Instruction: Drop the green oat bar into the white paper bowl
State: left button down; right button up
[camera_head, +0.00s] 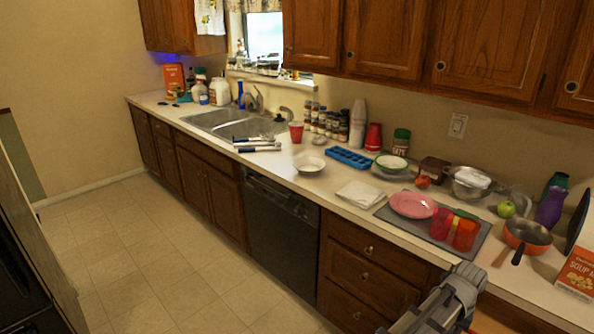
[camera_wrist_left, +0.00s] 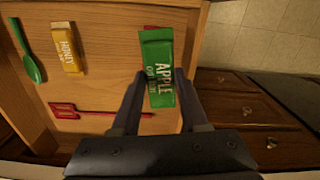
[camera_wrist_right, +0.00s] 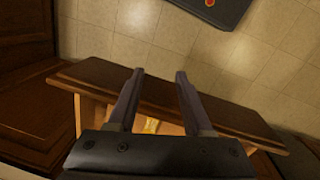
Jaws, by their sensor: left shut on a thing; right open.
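The green oat bar (camera_wrist_left: 160,68), labelled APPLE, is between the fingers of my left gripper (camera_wrist_left: 158,82) in the left wrist view. The left gripper is shut on it, above an open wooden drawer (camera_wrist_left: 100,98). A plain white bowl (camera_head: 310,164), which looks like the paper bowl, stands on the counter near the sink in the head view. It is far from the bar. My right gripper (camera_wrist_right: 158,82) is open with nothing between its fingertips, near the drawer front. In the head view one of my arms shows at the bottom; the fingers there are not clear.
The drawer holds a yellow honey bar (camera_wrist_left: 67,47), a green spoon (camera_wrist_left: 32,66) and red utensils (camera_wrist_left: 95,112). On the counter, a white cloth (camera_head: 360,194), blue tray (camera_head: 349,158) and green-rimmed bowl (camera_head: 391,162) stand near the white bowl. A pink plate (camera_head: 413,204) lies on a grey mat.

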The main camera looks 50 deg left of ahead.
aim_at(309, 167)
jog(key=u, duration=1.65)
jog(key=i+j, duration=0.55)
jog(key=j, duration=0.15)
jog(key=i+j, duration=1.1)
jog(key=j, duration=0.25)
jog(key=i+j+z, duration=0.3)
jog(key=z, duration=1.05)
jog(key=k, duration=0.05)
